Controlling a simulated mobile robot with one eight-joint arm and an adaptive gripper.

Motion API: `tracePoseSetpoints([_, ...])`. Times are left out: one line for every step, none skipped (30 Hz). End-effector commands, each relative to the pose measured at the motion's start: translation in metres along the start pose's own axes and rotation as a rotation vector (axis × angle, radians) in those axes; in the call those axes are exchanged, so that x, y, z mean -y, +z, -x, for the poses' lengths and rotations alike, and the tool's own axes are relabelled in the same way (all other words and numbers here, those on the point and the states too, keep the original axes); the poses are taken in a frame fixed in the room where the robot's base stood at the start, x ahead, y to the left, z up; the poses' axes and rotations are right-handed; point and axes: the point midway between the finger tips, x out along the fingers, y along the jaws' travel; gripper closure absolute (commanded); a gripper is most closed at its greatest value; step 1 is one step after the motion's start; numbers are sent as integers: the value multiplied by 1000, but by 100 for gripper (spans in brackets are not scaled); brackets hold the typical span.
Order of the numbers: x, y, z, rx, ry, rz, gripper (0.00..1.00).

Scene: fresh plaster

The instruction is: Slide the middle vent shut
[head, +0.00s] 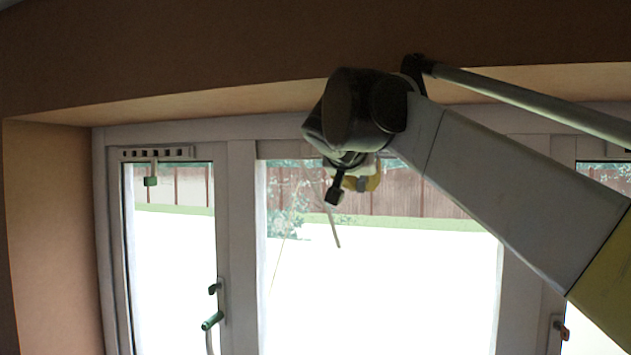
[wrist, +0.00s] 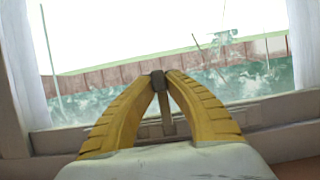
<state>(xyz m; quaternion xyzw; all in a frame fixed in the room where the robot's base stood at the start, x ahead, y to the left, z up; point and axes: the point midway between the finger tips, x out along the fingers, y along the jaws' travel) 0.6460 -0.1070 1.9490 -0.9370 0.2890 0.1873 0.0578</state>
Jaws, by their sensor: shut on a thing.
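My gripper (head: 362,184) is at the top of the middle window in the head view, its yellow fingers small under the dark wrist. In the wrist view, the two ribbed yellow fingers of my gripper (wrist: 158,74) converge and are shut on the small dark knob (wrist: 157,83) of the middle vent. A short stem (wrist: 167,119) runs from the knob to the vent strip (wrist: 205,121) on the frame. In the head view, my wrist and arm hide the middle vent, so I cannot tell how its slots stand.
The left vent (head: 157,153) shows dark slots, with a green knob (head: 150,181) hanging below. A green window handle (head: 212,321) sticks out lower down. A brown wall (head: 200,60) overhangs the recess. Another handle (head: 560,328) is at lower right.

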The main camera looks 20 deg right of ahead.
Motion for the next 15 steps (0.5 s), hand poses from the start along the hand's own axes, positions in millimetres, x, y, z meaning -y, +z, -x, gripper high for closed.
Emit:
tracePoseSetpoints([2,-1,0,-4,-7,1,100])
tracePoseSetpoints([3,-1,0,-4,-8,2,100])
tracePoseSetpoints([3,-1,0,-4,-8,2,100])
tracePoseSetpoints([3,-1,0,-4,-8,2,100])
tracePoseSetpoints([3,-1,0,-4,-8,2,100])
tracePoseSetpoints([3,-1,0,-5,-8,2,77])
tracePoseSetpoints([2,-1,0,-4,-7,2,68])
tracePoseSetpoints([2,-1,0,-4,-7,2,62])
tracePoseSetpoints([2,-1,0,-4,-7,2,62])
tracePoseSetpoints([2,-1,0,-4,-7,2,62])
tracePoseSetpoints([2,-1,0,-4,-7,2,62])
tracePoseSetpoints([2,-1,0,-4,-7,2,62])
tracePoseSetpoints([2,-1,0,-3,-6,2,62])
tracePoseSetpoints([2,-1,0,-3,-6,2,62])
tracePoseSetpoints([2,-1,0,-3,-6,2,62])
